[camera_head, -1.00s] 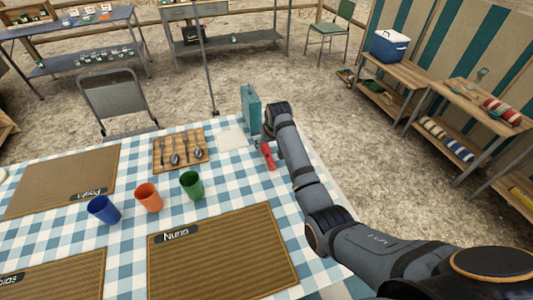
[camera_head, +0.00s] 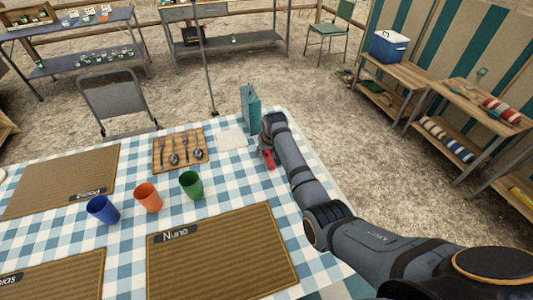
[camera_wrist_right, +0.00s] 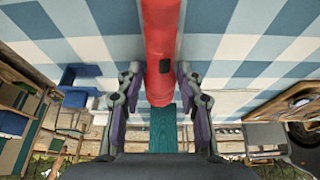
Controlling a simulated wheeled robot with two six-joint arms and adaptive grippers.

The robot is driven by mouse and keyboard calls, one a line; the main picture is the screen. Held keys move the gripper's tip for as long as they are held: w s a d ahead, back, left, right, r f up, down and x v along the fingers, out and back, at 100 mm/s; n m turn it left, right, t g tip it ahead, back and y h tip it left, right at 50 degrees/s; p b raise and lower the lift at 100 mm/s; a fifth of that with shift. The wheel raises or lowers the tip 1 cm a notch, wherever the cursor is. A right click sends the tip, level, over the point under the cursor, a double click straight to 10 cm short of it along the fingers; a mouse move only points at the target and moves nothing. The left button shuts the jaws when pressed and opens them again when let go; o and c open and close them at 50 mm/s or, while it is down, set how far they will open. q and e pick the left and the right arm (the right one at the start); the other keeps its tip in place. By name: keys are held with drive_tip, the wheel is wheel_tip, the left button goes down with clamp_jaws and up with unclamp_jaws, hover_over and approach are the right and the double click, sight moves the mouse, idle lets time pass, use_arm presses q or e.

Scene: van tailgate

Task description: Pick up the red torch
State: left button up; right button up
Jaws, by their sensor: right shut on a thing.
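The red torch (camera_head: 268,160) is at the far right part of the checked tablecloth, partly hidden by my right arm. In the right wrist view the red torch (camera_wrist_right: 160,50) runs down from the top edge to between the two fingers. My right gripper (camera_head: 263,150) is at the torch, and in the wrist view its fingers (camera_wrist_right: 160,90) stand on either side of it, shut on it. Whether the torch touches the cloth is hard to tell. My left gripper does not show.
A teal box (camera_head: 250,108) stands just behind the gripper. A cutlery tray (camera_head: 180,150) and a pale napkin (camera_head: 231,138) lie to the left. Green (camera_head: 191,185), orange (camera_head: 148,198) and blue (camera_head: 103,210) cups stand nearer. A woven mat (camera_head: 222,255) lies in front.

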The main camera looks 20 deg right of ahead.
clamp_jaws()
drive_tip(key=shift+r, duration=0.1)
